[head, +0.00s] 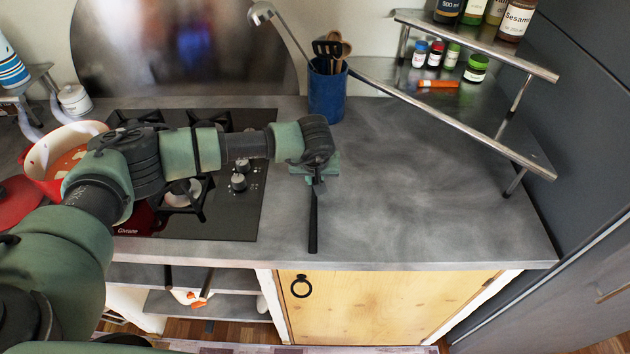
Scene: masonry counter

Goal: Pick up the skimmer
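A long dark handle (313,225) points toward the counter's front edge from beneath my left gripper (318,178). It looks like part of the skimmer, but the rest is hidden by the gripper and wrist. My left gripper is low over the counter, pointing down at the far part of this handle. The view does not show whether its fingers are open or closed on it, or whether the handle touches the counter. My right gripper is not in view.
A blue utensil crock (327,95) with a ladle (262,14) and other utensils stands behind my gripper. A gas hob (235,205) lies left, with a red pot (45,160) beyond. A metal spice rack (470,120) stands right. The counter (430,210) is clear at centre right.

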